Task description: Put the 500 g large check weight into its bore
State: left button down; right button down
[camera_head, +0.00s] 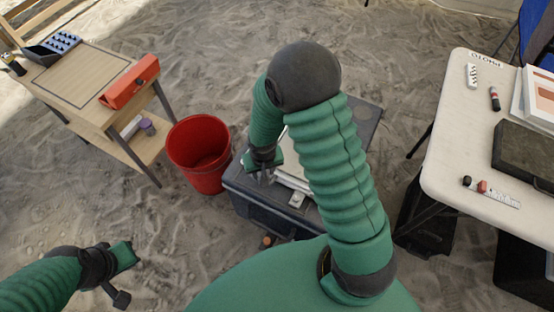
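I cannot make out the 500 g check weight or its bore for sure. My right gripper (266,178) points down over the near left part of a dark case (256,200). A pale flat item (291,180) lies on the case, partly hidden by my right arm. A small light-grey piece (297,200) sits near the case's front edge, right of the gripper. Whether the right fingers hold anything is too small to tell. My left gripper (121,285) is low at the left over bare sand, with no object visible at it; its opening is unclear.
A red bucket (198,165) stands left of the case. A wooden table (85,65) at the upper left bears a red-orange box (130,82). A white table (455,130) at the right bears a dark case (525,155) and markers. A small orange-brown thing (267,241) shows before the middle case.

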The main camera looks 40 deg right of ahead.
jog(key=shift+a+r, duration=0.1)
jog(key=shift+a, duration=0.4)
notch_tip(320, 180, up, 27)
jog(key=a+n+p, duration=0.1)
jog(key=n+p, duration=0.2)
jog(key=p, duration=1.4)
jog(key=shift+a+y, duration=0.3)
jog(key=shift+a, duration=0.05)
